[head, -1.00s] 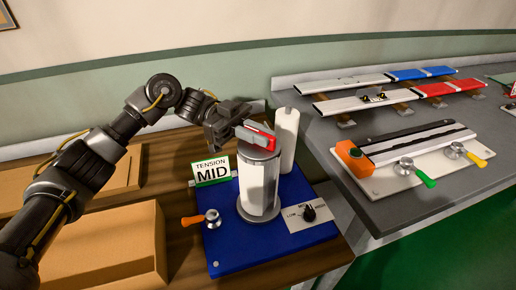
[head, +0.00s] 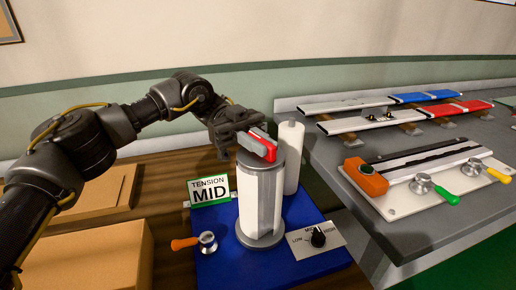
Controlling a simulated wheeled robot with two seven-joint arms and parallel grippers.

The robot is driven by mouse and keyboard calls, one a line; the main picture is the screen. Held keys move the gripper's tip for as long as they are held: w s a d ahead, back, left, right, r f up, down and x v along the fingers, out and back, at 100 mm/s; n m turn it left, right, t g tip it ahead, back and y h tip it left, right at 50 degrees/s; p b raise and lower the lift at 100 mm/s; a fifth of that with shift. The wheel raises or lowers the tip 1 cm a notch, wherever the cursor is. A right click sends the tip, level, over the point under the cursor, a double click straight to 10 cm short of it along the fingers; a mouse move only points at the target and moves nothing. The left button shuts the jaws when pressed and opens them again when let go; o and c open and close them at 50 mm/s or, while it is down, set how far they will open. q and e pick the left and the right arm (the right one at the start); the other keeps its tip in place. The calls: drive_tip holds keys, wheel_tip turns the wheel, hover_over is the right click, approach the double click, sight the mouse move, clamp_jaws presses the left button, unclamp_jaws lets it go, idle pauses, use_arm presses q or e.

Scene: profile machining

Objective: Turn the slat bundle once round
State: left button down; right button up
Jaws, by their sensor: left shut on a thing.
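The slat bundle (head: 252,203), pale and upright, stands between a grey round base and a grey top cap (head: 262,160) on a blue board (head: 225,264). A red and grey handle (head: 265,148) lies across the cap. My left gripper (head: 250,137) is shut on this handle, reaching in from the back left above the bundle. Its fingertips are partly hidden by the handle. A white film roll (head: 291,155) stands upright just behind the bundle to the right. My right gripper is not in view.
A "TENSION MID" sign (head: 210,192), an orange-handled clamp (head: 207,241) and a dial (head: 318,237) surround the bundle. Cardboard boxes (head: 85,262) lie at left. The grey bench (head: 335,160) at right holds slats and an orange-ended fixture (head: 366,178).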

use_arm(q)
drive_tip(key=shift+m+g+y, duration=0.5)
drive_tip(key=shift+m+y, duration=0.1)
drive_tip(key=shift+y, duration=0.1)
drive_tip(key=shift+r+m+g+y+p, duration=0.15)
drive_tip(key=shift+m+g+y+p, duration=0.15)
drive_tip(key=shift+m+g+y, duration=0.6)
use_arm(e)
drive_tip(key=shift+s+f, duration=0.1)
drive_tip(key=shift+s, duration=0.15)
use_arm(q)
drive_tip(key=shift+y, duration=0.4)
drive_tip(key=shift+r, duration=0.15)
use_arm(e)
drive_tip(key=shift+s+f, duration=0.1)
use_arm(q)
drive_tip(key=c, duration=1.4)
unclamp_jaws()
drive_tip(key=shift+c, duration=0.2)
drive_tip(key=shift+a, duration=0.1)
